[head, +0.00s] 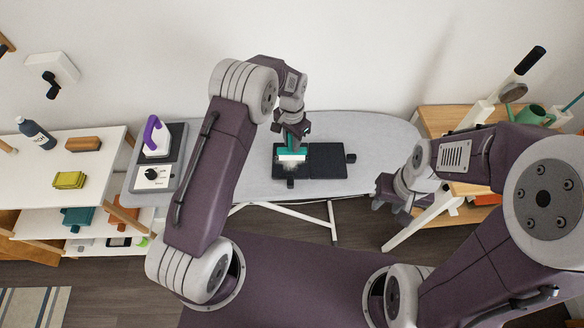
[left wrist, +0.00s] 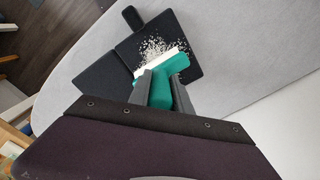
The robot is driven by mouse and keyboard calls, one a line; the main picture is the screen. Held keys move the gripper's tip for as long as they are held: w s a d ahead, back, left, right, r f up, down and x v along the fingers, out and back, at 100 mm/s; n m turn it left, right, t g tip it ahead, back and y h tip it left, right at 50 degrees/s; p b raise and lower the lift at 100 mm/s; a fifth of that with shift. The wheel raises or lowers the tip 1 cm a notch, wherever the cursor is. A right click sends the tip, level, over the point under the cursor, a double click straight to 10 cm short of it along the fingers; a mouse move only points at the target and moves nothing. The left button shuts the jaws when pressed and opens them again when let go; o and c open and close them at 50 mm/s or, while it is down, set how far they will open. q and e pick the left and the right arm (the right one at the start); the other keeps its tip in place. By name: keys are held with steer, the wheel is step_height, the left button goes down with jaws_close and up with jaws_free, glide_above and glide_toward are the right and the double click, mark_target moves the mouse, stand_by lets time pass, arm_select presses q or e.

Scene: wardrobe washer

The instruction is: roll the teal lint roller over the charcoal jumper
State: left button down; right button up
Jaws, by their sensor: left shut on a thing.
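The charcoal jumper (head: 328,162) lies flat and folded on the grey ironing board (head: 220,178). In the left wrist view the jumper (left wrist: 110,70) has a patch of white lint (left wrist: 157,49) on one part. My left gripper (head: 292,141) is shut on the teal lint roller (left wrist: 172,68). The roller's white head (head: 291,156) is at the lint patch; whether it touches the cloth I cannot tell. The gripper hides part of the jumper in the head view. My right gripper (head: 388,191) hangs right of the board, away from the jumper; its fingers are unclear.
A purple-handled iron (head: 155,138) stands on a station at the board's left end. A white shelf (head: 90,160) with a bottle (head: 36,133) and a green cloth (head: 70,180) is further left. A wooden table (head: 450,118) with a watering can (head: 534,114) is right.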

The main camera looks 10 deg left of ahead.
arm_select(q)
steer(key=shift+s, duration=0.1)
steer(key=w, duration=0.3)
steer(key=w+a, duration=0.1)
steer(key=w, duration=0.1)
steer(key=shift+w+p, duration=0.15)
steer(key=shift+p, duration=0.15)
stand_by(0.3)
steer(key=s, duration=0.3)
steer(key=s+d, duration=0.1)
steer(key=s, duration=0.1)
steer(key=shift+s+p, duration=0.25)
steer(key=shift+p, duration=0.1)
steer(key=shift+w, duration=0.1)
